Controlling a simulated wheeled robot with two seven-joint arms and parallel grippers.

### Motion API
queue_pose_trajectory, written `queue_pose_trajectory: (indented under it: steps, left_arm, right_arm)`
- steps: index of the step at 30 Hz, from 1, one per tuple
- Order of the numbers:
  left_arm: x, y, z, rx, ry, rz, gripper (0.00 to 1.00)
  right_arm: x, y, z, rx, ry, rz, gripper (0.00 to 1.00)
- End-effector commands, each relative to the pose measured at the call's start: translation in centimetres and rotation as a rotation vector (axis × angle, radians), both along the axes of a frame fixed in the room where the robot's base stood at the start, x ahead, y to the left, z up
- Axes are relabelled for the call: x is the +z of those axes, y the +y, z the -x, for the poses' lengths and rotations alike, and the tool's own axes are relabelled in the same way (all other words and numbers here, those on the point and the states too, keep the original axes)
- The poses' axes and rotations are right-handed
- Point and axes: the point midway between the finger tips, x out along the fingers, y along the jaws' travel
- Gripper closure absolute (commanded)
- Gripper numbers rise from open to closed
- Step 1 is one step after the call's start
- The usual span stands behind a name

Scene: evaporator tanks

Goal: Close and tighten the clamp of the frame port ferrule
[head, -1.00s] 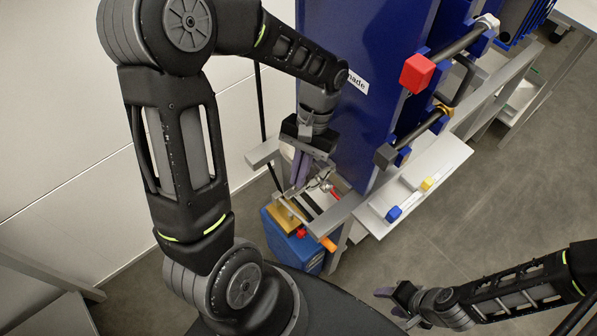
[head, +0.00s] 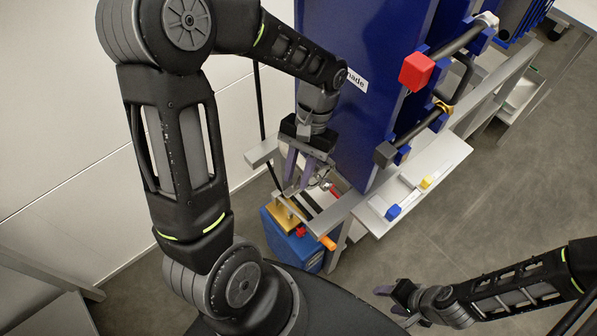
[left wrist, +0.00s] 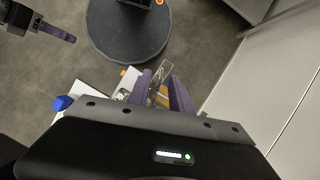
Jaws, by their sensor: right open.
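A small silvery metal fitting (head: 324,181), which looks like the clamp at the frame port, sits at the near end of the grey frame, below the blue panel. It is too small and partly covered to tell whether the clamp is closed. My left gripper (head: 297,182) points down just left of it, its purple fingers spread with a gap. In the left wrist view the fingers (left wrist: 161,82) are also apart, with metal and yellowish parts visible between and beyond them. I cannot tell whether a finger touches the clamp. My right gripper (head: 388,298) is open and empty over the floor at lower right.
A blue box (head: 302,252) with a brass-coloured block (head: 284,217) stands below the left gripper. An orange handle (head: 328,243) sticks out near it. A light shelf (head: 425,187) holds a blue (head: 393,212) and a yellow piece (head: 427,182). A red cube (head: 416,71) sits on a pipe.

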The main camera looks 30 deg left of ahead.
Motion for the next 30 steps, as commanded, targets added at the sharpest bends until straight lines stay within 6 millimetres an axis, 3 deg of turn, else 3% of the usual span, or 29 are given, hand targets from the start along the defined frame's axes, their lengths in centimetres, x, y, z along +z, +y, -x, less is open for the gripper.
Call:
queue_pose_trajectory:
  steps: [7, 19, 30]
  left_arm:
    - [1.2, 0.0, -0.6, 0.0, -0.005, 0.0, 0.75]
    - [6.6, 0.2, -2.9, 0.001, -0.002, 0.0, 0.75]
    - [7.2, 0.2, -3.0, 0.0, 0.001, 0.001, 0.75]
  right_arm:
    - [-0.2, 0.0, 0.0, 0.0, 0.0, 0.0, 0.48]
    - [-0.9, 0.1, -0.1, 0.001, -0.004, -0.002, 0.48]
    - [-0.9, 0.1, -0.1, 0.001, -0.004, -0.002, 0.48]
